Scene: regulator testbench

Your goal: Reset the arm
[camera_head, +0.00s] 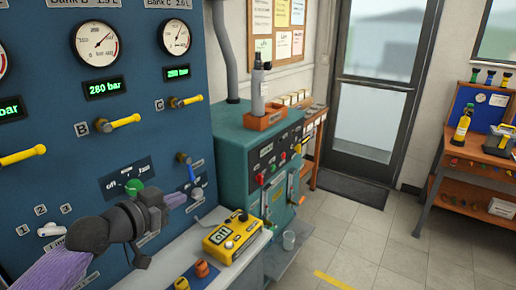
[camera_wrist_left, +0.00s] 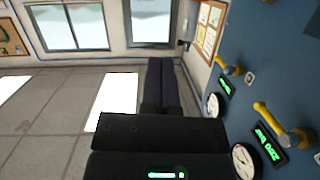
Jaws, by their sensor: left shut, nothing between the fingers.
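My left gripper (camera_head: 177,199) reaches in from the lower left, in front of the blue panel (camera_head: 150,85). It is shut with nothing between its fingers. The left wrist view also shows my left gripper (camera_wrist_left: 161,64), its two dark fingers side by side, above the floor and left of the panel (camera_wrist_left: 262,75). In the head view a green knob (camera_head: 133,187) sits just above and behind the gripper, and a blue valve (camera_head: 184,160) is up and to its right. Touching cannot be told from these views. My right gripper is not seen.
The panel carries gauges (camera_head: 97,41) and yellow-handled valves (camera_head: 125,121). A yellow control box (camera_head: 232,237) stands on the bench below. A teal machine (camera_head: 258,165) is to the right. Tiled floor is open before the door (camera_head: 380,80); an orange workbench (camera_head: 470,180) is at far right.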

